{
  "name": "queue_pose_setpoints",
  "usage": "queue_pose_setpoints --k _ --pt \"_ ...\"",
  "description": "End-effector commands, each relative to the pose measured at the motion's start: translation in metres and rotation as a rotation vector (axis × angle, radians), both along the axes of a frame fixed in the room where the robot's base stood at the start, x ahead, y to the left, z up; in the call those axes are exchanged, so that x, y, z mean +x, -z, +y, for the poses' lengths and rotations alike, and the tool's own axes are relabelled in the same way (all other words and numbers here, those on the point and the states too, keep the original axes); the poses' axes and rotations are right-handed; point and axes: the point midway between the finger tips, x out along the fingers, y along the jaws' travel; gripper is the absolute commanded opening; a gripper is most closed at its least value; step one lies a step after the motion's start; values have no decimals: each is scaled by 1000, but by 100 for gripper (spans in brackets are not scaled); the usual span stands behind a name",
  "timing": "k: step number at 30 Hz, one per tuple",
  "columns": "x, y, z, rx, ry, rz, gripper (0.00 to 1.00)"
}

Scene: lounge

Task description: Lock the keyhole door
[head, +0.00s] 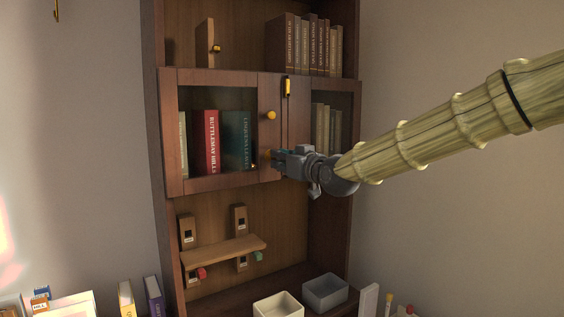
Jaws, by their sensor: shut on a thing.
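The cabinet's glazed left door (172,150) has a dark wooden frame and looks closed, flush with the right door. A round brass knob (271,114) sits on its right stile. My gripper (272,158) reaches in from the right to that stile, below the knob. Its fingers are shut on a small orange-brown thing at their tips, seemingly the key. The gripper mostly hides it, and the keyhole is not visible. A yellow latch-like piece (288,87) hangs at the top of the seam between the doors.
Books stand behind the glass and on the upper shelf (308,45). Below are a small wooden shelf (222,252) with upright blocks, a cream bin (278,305) and a grey bin (324,292). My arm crosses the right side; the space before the left door is clear.

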Motion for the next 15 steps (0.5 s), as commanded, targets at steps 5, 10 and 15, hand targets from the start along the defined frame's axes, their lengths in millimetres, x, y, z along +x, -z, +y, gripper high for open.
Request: queue_pose_setpoints --k 5,10,15 --pt "0 7 0 -5 0 10 0" --pt "0 7 0 -11 0 5 0" --pt "0 6 0 -18 0 -3 34"
